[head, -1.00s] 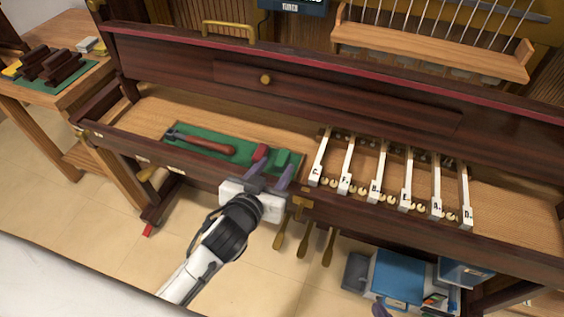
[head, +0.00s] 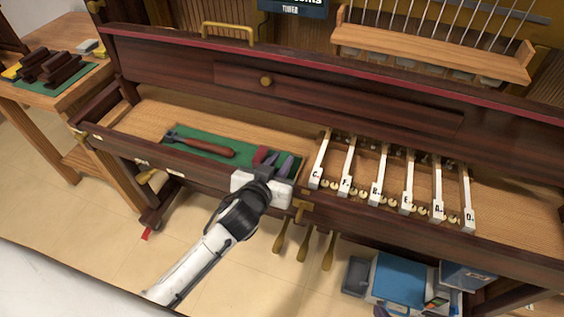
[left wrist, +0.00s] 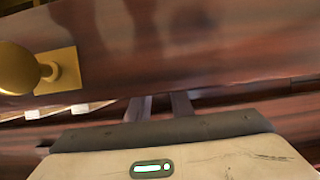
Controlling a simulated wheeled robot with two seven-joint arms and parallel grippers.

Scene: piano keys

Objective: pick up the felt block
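A small red block (head: 261,154) and a green block (head: 294,165) are at the right end of a green mat (head: 205,139) in the piano's front tray. I cannot tell for sure which is the felt block. My left gripper (head: 277,163) reaches over the tray's front rail, its two dark fingers apart, between the red and green blocks. Its fingers (left wrist: 160,106) also show apart in the left wrist view, where neither block shows. A dark tip at the head view's bottom edge may be my right gripper (head: 382,310); its opening is hidden.
A wooden-handled tool (head: 205,148) lies on the mat. Several lettered white keys (head: 378,175) stand right of the gripper. The tray's front rail (head: 200,172) runs below the gripper. A brass knob (left wrist: 22,70) is close in the left wrist view. Blue boxes (head: 398,277) stand below right.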

